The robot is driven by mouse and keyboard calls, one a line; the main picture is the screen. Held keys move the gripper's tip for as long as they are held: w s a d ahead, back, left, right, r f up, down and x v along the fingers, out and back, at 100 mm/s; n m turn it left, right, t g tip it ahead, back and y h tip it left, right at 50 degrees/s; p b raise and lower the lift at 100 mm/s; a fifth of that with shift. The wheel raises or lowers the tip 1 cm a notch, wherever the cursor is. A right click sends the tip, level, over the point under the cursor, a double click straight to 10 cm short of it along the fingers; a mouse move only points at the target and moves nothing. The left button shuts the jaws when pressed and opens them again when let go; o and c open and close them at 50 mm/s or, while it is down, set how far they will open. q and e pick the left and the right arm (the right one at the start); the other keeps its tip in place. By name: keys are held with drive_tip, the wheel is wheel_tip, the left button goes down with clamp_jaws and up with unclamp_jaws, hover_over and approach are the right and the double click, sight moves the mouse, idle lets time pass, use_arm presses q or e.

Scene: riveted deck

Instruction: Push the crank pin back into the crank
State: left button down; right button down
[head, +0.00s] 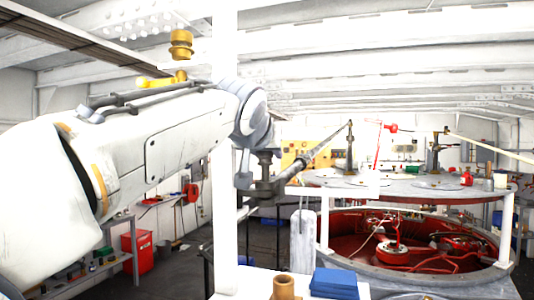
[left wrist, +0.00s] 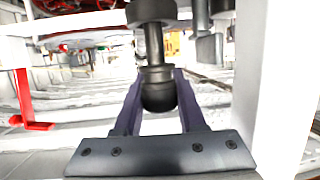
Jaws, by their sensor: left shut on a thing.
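My left gripper (head: 262,151) comes in from the left beside a white post. In the left wrist view its two purple-grey fingers (left wrist: 160,88) stand on either side of a dark rounded knob and are shut on it. This knob looks like the head of the crank pin (left wrist: 158,93). A length of its narrower shaft shows between the knob and a dark round part at the top edge. In the head view the dark crank (head: 265,190) lies just below the gripper, with a rod slanting up right from it. How deep the pin sits is hidden. My right gripper is out of view.
A white post (head: 226,200) stands close beside the gripper. A round grey platform (head: 400,184) with pedestals is to the right, above red machinery (head: 395,255). A blue block (head: 335,283) and a brown cylinder (head: 285,287) are at the bottom front.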

use_arm(q)
drive_tip(key=shift+f+b, duration=1.55)
drive_tip(key=shift+b, duration=0.05)
drive_tip(key=shift+c, duration=2.1)
unclamp_jaws()
drive_tip(key=shift+r, duration=0.1)
drive_tip(key=shift+s+a, duration=0.1)
drive_tip(key=shift+s, duration=0.15)
drive_tip(key=b+v, duration=0.3)
drive_tip(key=v, duration=0.6)
drive_tip(key=shift+s+r, duration=0.15)
drive_tip(key=shift+s, duration=0.35)
